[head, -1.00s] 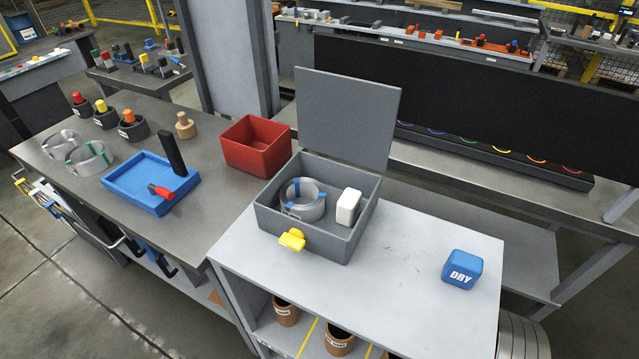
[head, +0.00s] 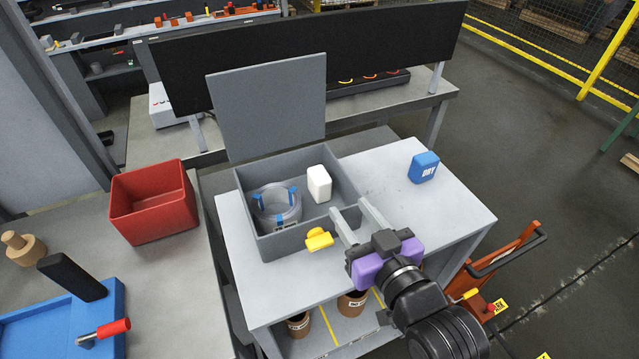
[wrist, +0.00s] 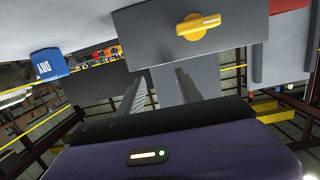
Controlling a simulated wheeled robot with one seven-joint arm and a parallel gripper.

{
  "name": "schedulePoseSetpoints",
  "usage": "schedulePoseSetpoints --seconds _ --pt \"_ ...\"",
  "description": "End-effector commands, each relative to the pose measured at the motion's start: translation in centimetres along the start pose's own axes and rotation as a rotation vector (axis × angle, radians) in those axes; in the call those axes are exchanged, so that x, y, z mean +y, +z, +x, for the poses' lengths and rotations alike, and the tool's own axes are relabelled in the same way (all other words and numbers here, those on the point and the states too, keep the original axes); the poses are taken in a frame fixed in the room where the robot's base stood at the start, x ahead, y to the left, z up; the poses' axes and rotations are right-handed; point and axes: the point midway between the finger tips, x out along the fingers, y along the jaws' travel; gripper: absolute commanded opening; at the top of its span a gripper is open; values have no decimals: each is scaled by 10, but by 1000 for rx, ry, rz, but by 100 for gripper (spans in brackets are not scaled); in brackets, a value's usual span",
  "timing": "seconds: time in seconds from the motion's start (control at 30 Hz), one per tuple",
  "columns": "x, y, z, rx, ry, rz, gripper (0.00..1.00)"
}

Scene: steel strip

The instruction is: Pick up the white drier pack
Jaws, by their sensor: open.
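The white drier pack (head: 319,184) stands upright inside the open grey box (head: 292,241), at its right side, in the head view. A clear coil with blue ties (head: 276,204) lies beside it on the left. My gripper (head: 351,218) is open and empty, with its two grey fingers near the front right corner of the box, apart from the pack. In the wrist view, the box's front wall (wrist: 236,42) with its yellow latch (wrist: 198,27) shows ahead of the fingers (wrist: 160,84). The pack is hidden in the wrist view.
The box lid (head: 268,105) stands open at the back. A blue block marked DRY (head: 423,167) sits on the grey table (head: 395,195) to the right. A red bin (head: 153,201) stands to the left. The tabletop between box and block is clear.

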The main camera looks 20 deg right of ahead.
Motion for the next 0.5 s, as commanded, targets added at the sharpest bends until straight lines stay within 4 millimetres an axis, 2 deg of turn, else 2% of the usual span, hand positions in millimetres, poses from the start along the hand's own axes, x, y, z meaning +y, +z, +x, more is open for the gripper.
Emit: schedulePoseSetpoints --seconds 0.03,0.1,0.17,0.3,0.5 --pt "1 -18 15 16 1 -1 42" --pt "2 -33 34 5 0 -3 42" --pt "2 -38 49 -43 -1 -6 42" --pt "2 -20 64 -206 -9 -12 42" --pt "1 -6 68 -324 -15 -17 42"
